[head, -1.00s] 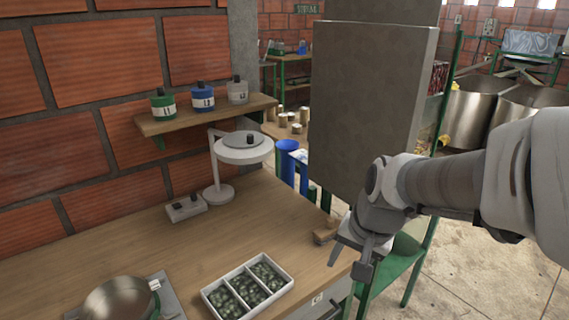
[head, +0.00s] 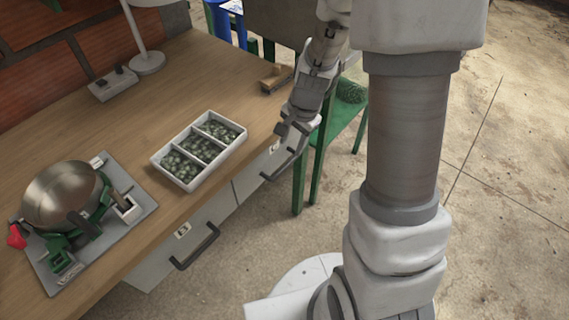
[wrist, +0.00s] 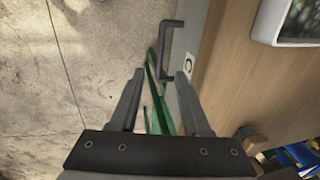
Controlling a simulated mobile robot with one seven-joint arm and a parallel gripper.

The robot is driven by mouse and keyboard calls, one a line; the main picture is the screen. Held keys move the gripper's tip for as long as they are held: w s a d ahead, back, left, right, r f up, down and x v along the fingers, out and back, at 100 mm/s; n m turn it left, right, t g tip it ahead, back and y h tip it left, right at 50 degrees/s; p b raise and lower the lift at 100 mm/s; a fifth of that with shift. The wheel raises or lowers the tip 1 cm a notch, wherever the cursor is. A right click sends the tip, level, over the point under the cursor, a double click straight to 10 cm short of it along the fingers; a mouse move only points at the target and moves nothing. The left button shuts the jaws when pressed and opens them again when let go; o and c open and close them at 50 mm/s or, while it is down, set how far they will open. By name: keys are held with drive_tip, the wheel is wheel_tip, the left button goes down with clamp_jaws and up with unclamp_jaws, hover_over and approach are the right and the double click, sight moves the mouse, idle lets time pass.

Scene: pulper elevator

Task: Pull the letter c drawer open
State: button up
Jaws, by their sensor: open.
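The letter c drawer (head: 249,180) is the right-hand drawer under the wooden desk, and its front looks flush with its neighbour. Its dark bar handle (head: 284,166) shows below my gripper (head: 291,133). In the wrist view, the handle (wrist: 172,48) lies ahead of the fingertips, roughly in line with the gap between them. The white label with the letter C (wrist: 189,66) is beside the right finger. My gripper (wrist: 160,75) is open and empty, just off the desk's front edge. I see no contact with the handle.
A second drawer handle (head: 195,248) is to the left. A white tray (head: 157,160) with dark-green contents sits on the desk near its edge, above the drawers. A green stool (head: 332,128) stands close to the right of the drawer. A metal pan (head: 62,190) is at the left.

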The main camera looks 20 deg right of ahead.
sight(284, 168)
drive_tip(key=f+b, duration=0.1)
drive_tip(key=f, duration=0.2)
drive_tip(key=w+a+f+b, duration=0.1)
drive_tip(key=f, duration=0.3)
drive_tip(key=f+b, duration=0.1)
drive_tip(key=f, duration=0.3)
drive_tip(key=shift+w+a, duration=0.15)
drive_tip(key=shift+w, duration=0.25)
clamp_jaws()
idle(0.7)
